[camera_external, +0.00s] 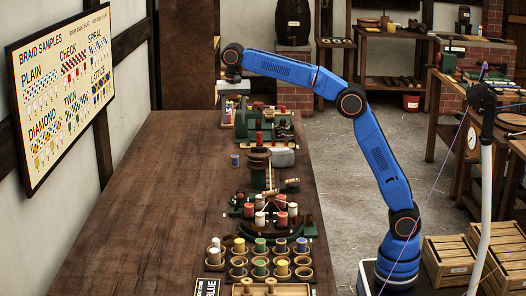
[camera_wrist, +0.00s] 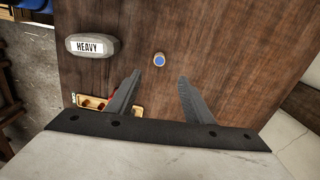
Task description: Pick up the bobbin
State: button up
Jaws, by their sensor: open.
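A small bobbin with blue thread (camera_external: 235,160) stands alone on the bare wooden workbench. In the wrist view the bobbin (camera_wrist: 159,59) is seen nearly end-on, with a blue centre and pale rim. My gripper (camera_wrist: 160,76) is open, its two dark fingers spread apart with nothing between them. The bobbin appears beyond the fingertips, roughly centred between them and apart from them. In the external view my gripper (camera_external: 235,97) hangs over the far part of the bench, farther back than the bobbin. Its fingers are too small there to make out clearly.
A grey block marked HEAVY (camera_wrist: 92,46) lies near the bobbin; it also shows in the external view (camera_external: 283,157). A small wooden tray (camera_wrist: 90,101) is partly hidden by the left finger. A braiding stand (camera_external: 270,228) and several bobbins stand nearer. The bench's left side is clear.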

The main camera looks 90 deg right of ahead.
send_over(235, 156)
notch_tip(235, 156, down, 11)
jog(key=shift+a+f, duration=0.1)
jog(key=shift+a, duration=0.05)
jog(key=shift+d+f, duration=0.15)
jog(key=shift+f, duration=1.2)
jog(key=shift+d+f, duration=0.15)
jog(key=shift+f, duration=1.2)
jog(key=shift+c, duration=0.6)
jog(key=c, duration=1)
